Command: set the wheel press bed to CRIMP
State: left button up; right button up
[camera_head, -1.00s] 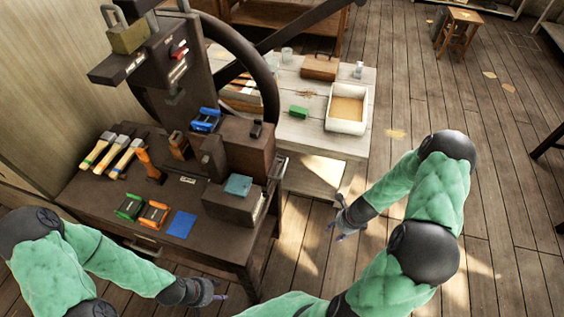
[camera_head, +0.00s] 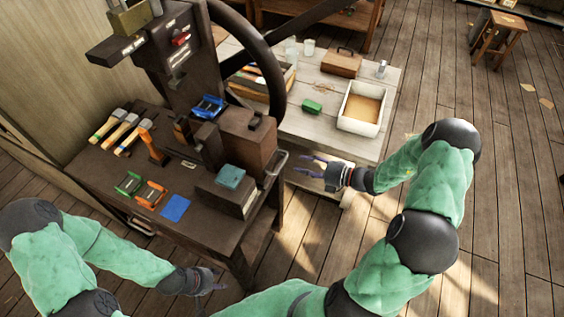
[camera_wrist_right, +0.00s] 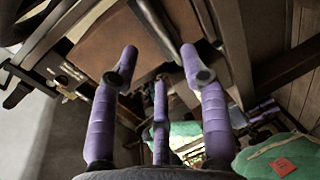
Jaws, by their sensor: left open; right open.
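The wheel press (camera_head: 165,65) is a dark upright machine on a dark bench at the left, with a large black handwheel (camera_head: 272,75) on its right side. A blue piece (camera_head: 208,106) sits low at the press, below its head; I cannot read the labels or tell the bed's setting. My right gripper (camera_head: 302,166) is open and empty, right of the bench, its fingers pointing left towards the bench edge. Its spread purple fingers (camera_wrist_right: 157,58) show in the right wrist view with nothing between them. My left gripper (camera_head: 218,281) is open and empty, in front of the bench.
On the bench (camera_head: 225,228) are several hammers (camera_head: 120,131), green and orange pieces (camera_head: 151,195), a blue square (camera_head: 175,208) and a box with a teal pad (camera_head: 231,177). A metal handle (camera_head: 278,163) sticks out near my right gripper. A white table with a tray (camera_head: 362,126) stands behind.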

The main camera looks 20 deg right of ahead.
aim_at(282, 162)
jog(key=b+x, duration=0.2)
jog(key=x, duration=0.6)
jog(key=shift+w+a+f, duration=0.1)
jog(key=shift+w+a, duration=0.2)
grip_shut()
